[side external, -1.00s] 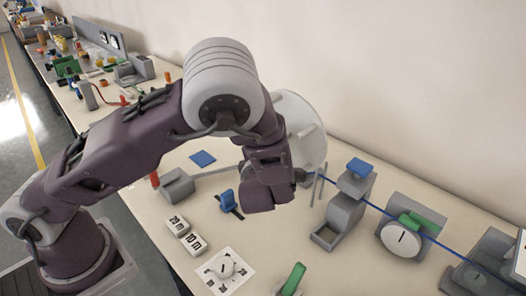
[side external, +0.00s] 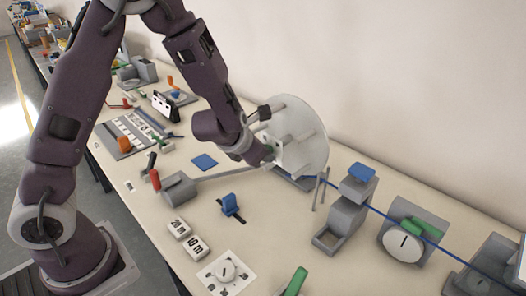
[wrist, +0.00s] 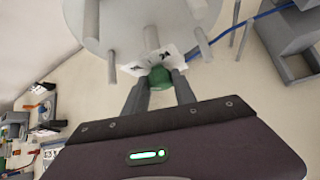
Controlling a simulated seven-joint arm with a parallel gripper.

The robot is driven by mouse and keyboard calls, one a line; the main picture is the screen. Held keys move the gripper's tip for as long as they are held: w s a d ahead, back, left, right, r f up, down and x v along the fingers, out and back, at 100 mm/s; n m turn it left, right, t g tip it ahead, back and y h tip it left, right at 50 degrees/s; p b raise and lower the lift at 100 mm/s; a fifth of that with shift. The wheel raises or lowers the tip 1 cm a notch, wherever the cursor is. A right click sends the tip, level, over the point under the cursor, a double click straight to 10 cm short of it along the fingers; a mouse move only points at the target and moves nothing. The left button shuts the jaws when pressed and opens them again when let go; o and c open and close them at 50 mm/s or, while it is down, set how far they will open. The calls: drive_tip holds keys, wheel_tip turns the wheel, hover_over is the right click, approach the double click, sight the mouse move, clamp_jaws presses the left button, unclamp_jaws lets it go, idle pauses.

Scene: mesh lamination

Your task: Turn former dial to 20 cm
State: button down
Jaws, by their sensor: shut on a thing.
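The former is a large pale disc (side external: 312,125) with several pegs, standing upright at the back of the bench. It fills the top of the wrist view (wrist: 125,25). The former dial is a green knob (wrist: 160,77) in front of a white plate (wrist: 145,64) with dark marks, too small and partly covered to read. My gripper (wrist: 160,82) has one finger on each side of the knob and is shut on it. In the side view my gripper (side external: 267,153) is at the disc's hub, and the knob is mostly hidden.
A grey arm (side external: 225,174) runs from a grey block (side external: 179,187) towards the disc. Two thin upright posts (side external: 320,190) and a grey stand with a blue top (side external: 357,178) are right of the former. The blue strand (side external: 400,220) runs rightward.

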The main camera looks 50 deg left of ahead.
drive_tip(key=shift+n+h, duration=0.3)
drive_tip(key=shift+h, duration=0.2)
drive_tip(key=shift+f, duration=0.1)
drive_tip(key=c, duration=1)
unclamp_jaws()
drive_tip(key=v, duration=0.7)
drive_tip(key=shift+a, duration=0.15)
